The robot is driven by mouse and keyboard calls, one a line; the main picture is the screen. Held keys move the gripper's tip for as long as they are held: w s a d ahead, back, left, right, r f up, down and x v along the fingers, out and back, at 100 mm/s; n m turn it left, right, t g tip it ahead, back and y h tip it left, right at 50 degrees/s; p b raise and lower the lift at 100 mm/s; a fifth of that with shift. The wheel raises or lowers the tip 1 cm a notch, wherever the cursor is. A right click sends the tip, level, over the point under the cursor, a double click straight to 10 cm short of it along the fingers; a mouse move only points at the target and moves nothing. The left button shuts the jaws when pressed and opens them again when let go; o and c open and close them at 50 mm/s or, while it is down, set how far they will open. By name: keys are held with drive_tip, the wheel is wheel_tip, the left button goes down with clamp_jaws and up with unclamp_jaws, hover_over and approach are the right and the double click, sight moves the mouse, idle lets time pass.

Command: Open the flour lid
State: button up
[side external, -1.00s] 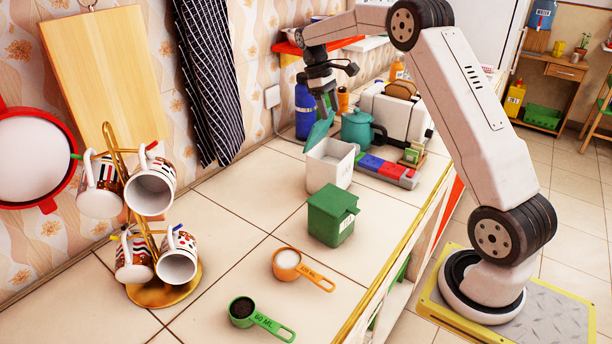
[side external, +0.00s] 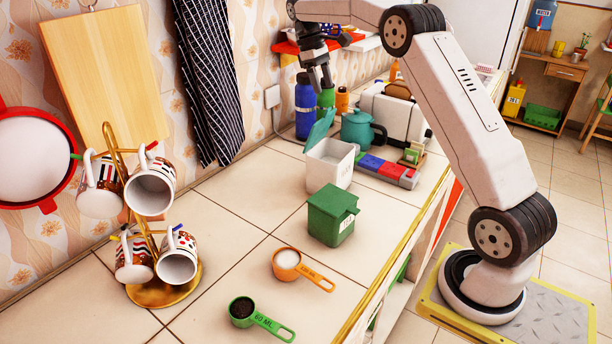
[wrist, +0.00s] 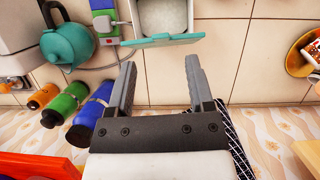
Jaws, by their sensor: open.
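The flour container is a white box (side external: 330,166) on the counter with its teal lid (side external: 321,128) standing raised on the far, wall side. In the wrist view the container (wrist: 166,16) shows white flour inside, and the lid (wrist: 163,40) stands along its near edge, away from the opening. My gripper (side external: 320,86) is above the lid, apart from it. In the wrist view my gripper (wrist: 158,72) has its two fingers spread with only counter between them.
A green lidded box (side external: 331,216) stands in front of the container. A teal kettle (side external: 357,131), a toaster (side external: 392,112), a blue bottle (side external: 305,108) and a coloured block strip (side external: 386,170) are close by. Mugs hang on a stand (side external: 166,287) at left.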

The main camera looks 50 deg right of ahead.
drive_tip(key=shift+w+r, duration=0.15)
drive_tip(key=shift+r, duration=0.35)
drive_tip(key=s+a+f+t, duration=0.25)
drive_tip(key=a+f, duration=0.25)
drive_tip(key=a, duration=0.3)
drive_tip(key=s+a+f+t, duration=0.1)
drive_tip(key=s+a+f, duration=0.25)
drive_tip(key=a, duration=0.35)
drive_tip(key=s+a+f+t, duration=0.1)
drive_tip(key=s+a+f, duration=0.3)
drive_tip(key=s, duration=0.3)
drive_tip(key=s+a+f+t, duration=0.2)
drive_tip(key=s+a+f, duration=0.2)
drive_tip(key=s, duration=0.3)
drive_tip(key=shift+a+m, duration=0.4)
drive_tip(key=shift+a, duration=0.3)
